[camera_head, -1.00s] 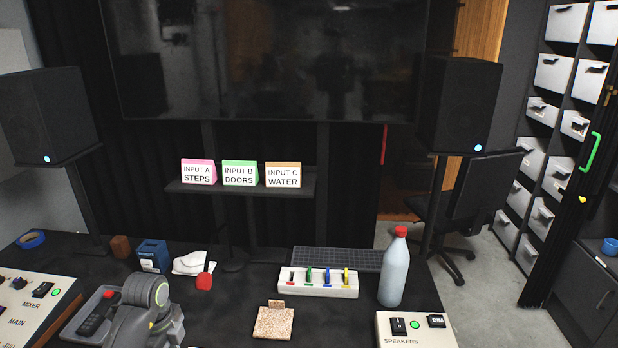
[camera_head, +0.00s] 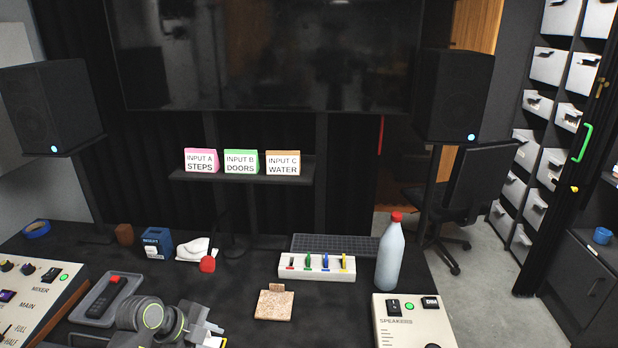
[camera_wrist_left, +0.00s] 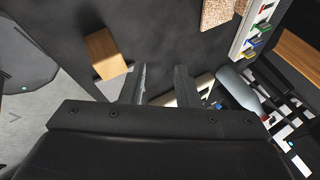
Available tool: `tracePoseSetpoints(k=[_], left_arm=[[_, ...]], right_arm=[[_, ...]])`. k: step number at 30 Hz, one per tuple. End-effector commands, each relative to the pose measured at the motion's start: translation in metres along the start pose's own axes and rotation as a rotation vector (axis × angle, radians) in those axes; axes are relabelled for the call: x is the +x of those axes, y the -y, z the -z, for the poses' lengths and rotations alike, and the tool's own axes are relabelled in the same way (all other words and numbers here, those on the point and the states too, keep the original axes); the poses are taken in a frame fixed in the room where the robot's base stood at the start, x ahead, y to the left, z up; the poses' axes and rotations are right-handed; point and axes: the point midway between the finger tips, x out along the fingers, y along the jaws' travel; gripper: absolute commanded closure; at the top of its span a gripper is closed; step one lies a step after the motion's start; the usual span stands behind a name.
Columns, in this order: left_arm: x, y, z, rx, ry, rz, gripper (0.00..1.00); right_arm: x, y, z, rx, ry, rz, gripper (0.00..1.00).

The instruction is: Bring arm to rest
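My left arm (camera_head: 150,316) shows at the bottom of the head view, low over the front of the black desk (camera_head: 235,285). Its fingers are hard to make out there. In the left wrist view the two fingers of my left gripper (camera_wrist_left: 161,75) stand apart, with nothing held between them. Dark desk surface shows past the fingertips. My right arm and gripper are not in either view.
A cork-like pad (camera_head: 274,305), a white switch box (camera_head: 316,274), a red-capped bottle (camera_head: 390,258) and a speakers panel (camera_head: 408,330) are right of the arm. A grey tray (camera_head: 88,315) and mixer panel (camera_head: 30,300) are left.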

Motion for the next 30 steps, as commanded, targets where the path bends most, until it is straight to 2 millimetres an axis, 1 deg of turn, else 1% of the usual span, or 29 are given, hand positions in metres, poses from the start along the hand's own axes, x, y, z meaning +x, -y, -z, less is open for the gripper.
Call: tracePoseSetpoints(k=[2,5,6,8,9,11,12,14,15,17,18,20,22,24,26,29,30], left_arm=[[0.000,0.010,0.018,0.037,-0.073,0.125,0.71],[-0.010,0.028,0.044,0.077,-0.169,0.328,0.71],[-0.017,0.035,0.053,0.084,-0.202,0.413,0.71],[-0.029,0.044,0.065,0.086,-0.243,0.540,0.71],[-0.040,0.051,0.071,0.081,-0.265,0.626,0.71],[-0.057,0.058,0.078,0.063,-0.293,0.752,0.71],[-0.068,0.062,0.081,0.043,-0.305,0.834,0.71],[-0.088,0.066,0.082,0.005,-0.315,0.955,0.71],[-0.101,0.068,0.081,-0.026,-0.317,1.033,0.71],[-0.121,0.069,0.077,-0.085,-0.311,1.144,0.71],[-0.133,0.068,0.072,-0.130,-0.301,1.212,0.71],[-0.151,0.065,0.063,-0.205,-0.277,1.309,0.71],[-0.170,0.057,0.050,-0.308,-0.240,1.406,0.71],[-0.185,0.045,0.034,-0.424,-0.190,1.486,0.71],[-0.196,0.033,0.019,-0.528,-0.138,1.538,0.71],[-0.206,0.006,-0.006,-0.720,-0.039,1.586,0.71],[-0.207,-0.007,-0.016,-0.799,0.004,1.591,0.71]], right_arm=[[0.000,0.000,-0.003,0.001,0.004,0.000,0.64],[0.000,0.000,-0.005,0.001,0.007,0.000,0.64],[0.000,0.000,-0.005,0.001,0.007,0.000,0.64],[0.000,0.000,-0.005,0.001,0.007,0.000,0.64],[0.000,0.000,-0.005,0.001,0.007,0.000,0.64],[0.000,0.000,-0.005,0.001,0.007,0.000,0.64],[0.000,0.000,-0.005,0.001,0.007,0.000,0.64],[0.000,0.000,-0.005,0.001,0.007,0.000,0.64],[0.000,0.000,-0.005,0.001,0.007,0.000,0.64],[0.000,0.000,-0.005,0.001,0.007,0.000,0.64],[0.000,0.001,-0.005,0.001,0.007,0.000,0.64],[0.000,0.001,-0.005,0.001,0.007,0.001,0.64],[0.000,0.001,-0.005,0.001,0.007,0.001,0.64],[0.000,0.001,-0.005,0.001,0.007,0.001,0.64],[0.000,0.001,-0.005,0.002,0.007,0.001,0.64],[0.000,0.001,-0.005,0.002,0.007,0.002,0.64],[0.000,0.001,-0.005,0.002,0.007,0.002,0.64]])
